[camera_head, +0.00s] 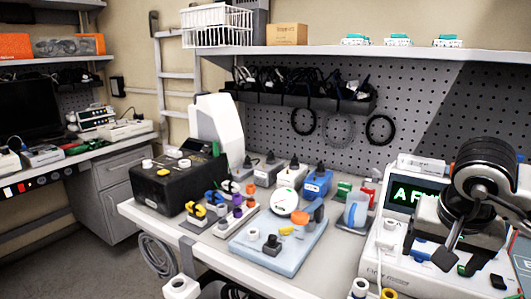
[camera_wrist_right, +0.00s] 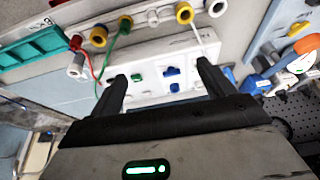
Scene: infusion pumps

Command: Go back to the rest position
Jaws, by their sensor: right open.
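My right gripper (camera_head: 427,248) comes in from the right in the head view. It is in front of and over a white device (camera_head: 375,268) with a lit green display (camera_head: 407,197). In the right wrist view, the two black fingers of the gripper (camera_wrist_right: 162,72) are spread apart with nothing held between them. The white device's panel (camera_wrist_right: 190,55), with green and blue parts, shows beyond the fingertips. I cannot tell whether the fingers touch the panel. My left gripper is not in view.
A light blue board (camera_head: 255,248) with knobs lies left of the white device. A black box (camera_head: 165,190) stands farther left. Colored sockets with red and green leads, including a yellow socket (camera_wrist_right: 185,13), are near the fingers. A shelf (camera_head: 400,53) runs above the bench.

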